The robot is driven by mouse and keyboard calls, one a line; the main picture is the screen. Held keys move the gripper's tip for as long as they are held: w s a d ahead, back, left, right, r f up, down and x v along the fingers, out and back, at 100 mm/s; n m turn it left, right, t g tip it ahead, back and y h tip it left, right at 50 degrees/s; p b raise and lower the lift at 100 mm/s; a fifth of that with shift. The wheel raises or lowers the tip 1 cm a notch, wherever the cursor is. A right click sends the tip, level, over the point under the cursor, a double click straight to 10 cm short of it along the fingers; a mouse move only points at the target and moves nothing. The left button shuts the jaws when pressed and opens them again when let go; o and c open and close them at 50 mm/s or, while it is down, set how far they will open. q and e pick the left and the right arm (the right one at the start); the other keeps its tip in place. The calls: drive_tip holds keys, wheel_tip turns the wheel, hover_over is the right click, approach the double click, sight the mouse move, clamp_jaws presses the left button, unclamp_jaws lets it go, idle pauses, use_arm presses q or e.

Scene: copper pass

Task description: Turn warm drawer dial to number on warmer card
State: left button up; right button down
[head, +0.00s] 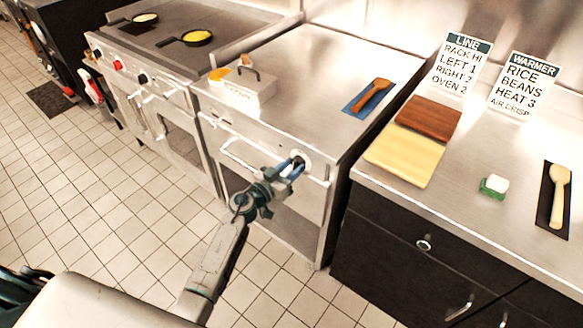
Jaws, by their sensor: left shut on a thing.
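The warmer card (523,87) stands upright at the back of the right counter and reads RICE, BEANS, HEAT 3, AIR CRISP. The warm drawer (262,167) is in the front of the steel unit in the middle. Its dial (305,158) is at the upper right of that front, a pale round shape mostly hidden by my gripper. My left gripper (293,168) is at the dial with its fingers shut on it. The dial's numbers and pointer cannot be read here. My right gripper is not in view.
A line card (460,64) stands left of the warmer card. A drawer handle (240,160) crosses the unit's front left of my gripper. Tiled floor in front is clear.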

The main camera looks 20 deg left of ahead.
use_arm(q)
drive_tip(key=m+p, duration=0.3)
drive_tip(key=m, duration=0.5)
drive_tip(key=m+y+p, duration=0.1)
drive_tip(key=m+p, duration=0.3)
drive_tip(key=m, duration=0.4)
drive_tip(key=shift+d+y, duration=0.1)
drive_tip(key=shift+y, duration=0.2)
drive_tip(key=m+b, duration=0.1)
drive_tip(key=m, duration=0.3)
drive_tip(key=shift+s+m, duration=0.1)
drive_tip(key=shift+m, duration=0.2)
drive_tip(key=m+b, duration=0.1)
drive_tip(key=m, duration=0.3)
drive_tip(key=shift+f+y+b, duration=0.1)
drive_tip(key=shift+y+b, duration=0.25)
drive_tip(key=shift+y, duration=0.05)
drive_tip(key=shift+d+m+t+b, duration=0.1)
drive_tip(key=shift+m+t+b, duration=0.2)
drive_tip(key=shift+m+b, duration=1.05)
drive_tip(key=shift+m+p, duration=0.45)
drive_tip(key=shift+m, duration=0.1)
